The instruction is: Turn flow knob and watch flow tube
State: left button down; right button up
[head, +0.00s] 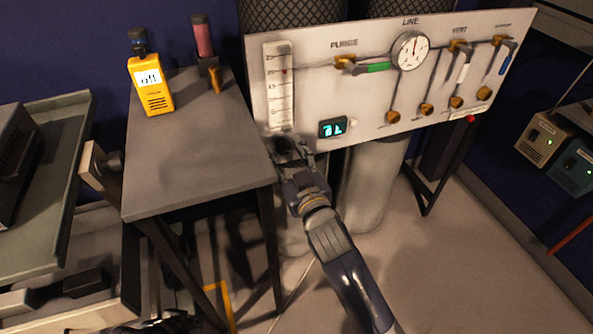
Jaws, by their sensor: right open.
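The flow tube (280,88) is a clear upright scale with markings at the left end of the white gas panel (372,108). A small reddish mark shows near its top. My right gripper (291,150) is open at the panel's lower left edge, just below the tube. The flow knob cannot be made out; the gripper covers the area below the tube. Whether the fingers touch anything there cannot be told. My left gripper cannot be made out.
The panel carries a small digital display (332,127), a round gauge (410,50), and valves with green, white and blue handles. Cylinders stand behind the panel.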

jog(key=v, duration=1.1)
